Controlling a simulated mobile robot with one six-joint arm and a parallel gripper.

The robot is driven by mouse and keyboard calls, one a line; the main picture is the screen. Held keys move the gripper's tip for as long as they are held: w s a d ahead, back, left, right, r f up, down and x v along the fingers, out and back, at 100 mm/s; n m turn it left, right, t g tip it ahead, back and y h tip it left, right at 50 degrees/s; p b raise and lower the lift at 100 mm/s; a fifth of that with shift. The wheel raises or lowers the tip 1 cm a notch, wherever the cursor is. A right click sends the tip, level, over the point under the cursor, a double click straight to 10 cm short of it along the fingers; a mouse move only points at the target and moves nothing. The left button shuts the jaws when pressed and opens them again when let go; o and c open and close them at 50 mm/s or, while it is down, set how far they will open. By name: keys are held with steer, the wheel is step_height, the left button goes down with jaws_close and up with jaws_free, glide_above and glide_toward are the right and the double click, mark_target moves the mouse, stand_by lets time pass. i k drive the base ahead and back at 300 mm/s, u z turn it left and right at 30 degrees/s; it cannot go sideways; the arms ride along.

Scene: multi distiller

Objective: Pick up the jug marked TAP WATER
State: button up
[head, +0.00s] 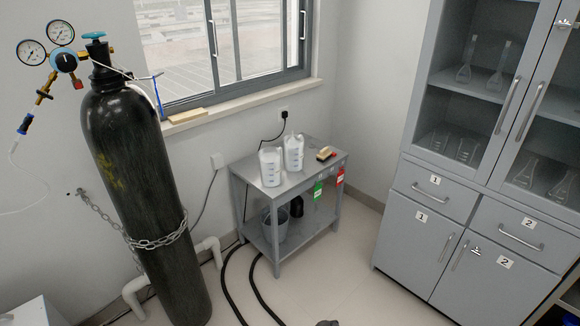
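Two whitish, translucent jugs stand upright side by side on a small grey metal table (302,181). The left jug (270,168) is nearer and the right jug (293,152) is slightly farther back. Any writing on them is too small to read, so I cannot tell which is marked TAP WATER. My gripper is not recognisable in the head view. A small dark shape at the bottom edge is too cut off to identify.
A tan and dark object (326,154) lies right of the jugs. Green (318,191) and red (340,178) tags hang at the table's front. A chained black gas cylinder (140,190) stands left, a grey cabinet (425,200) right. Black hoses (254,290) cross the floor; floor (335,275) between is clear.

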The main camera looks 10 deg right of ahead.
mark_target(273, 165)
steer(key=u, duration=0.1)
steer(key=i, duration=0.95)
steer(key=z, duration=1.25)
steer(key=k, duration=0.15)
steer(key=u, duration=3.05)
